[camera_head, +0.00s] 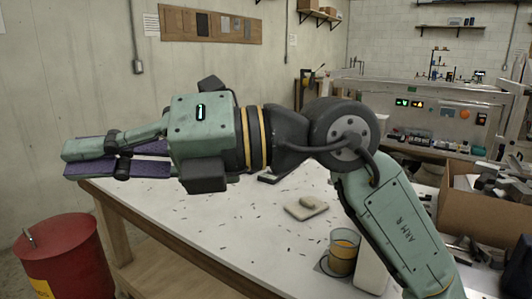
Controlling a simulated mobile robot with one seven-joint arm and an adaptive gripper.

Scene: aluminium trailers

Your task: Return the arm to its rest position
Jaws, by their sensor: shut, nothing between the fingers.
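My arm rises from the lower right, bends at a dark round joint, and reaches across to the left above the white table (190,222). My gripper (68,160) is at the left, pointing left, past the table's left corner. Its two purple-padded fingers lie close together, shut, with nothing seen between them. It hangs in the air in front of the bare wall and touches nothing that I can see.
A red bin (62,262) stands on the floor below my gripper. A control bench (440,112) stands behind. The air around my gripper is clear.

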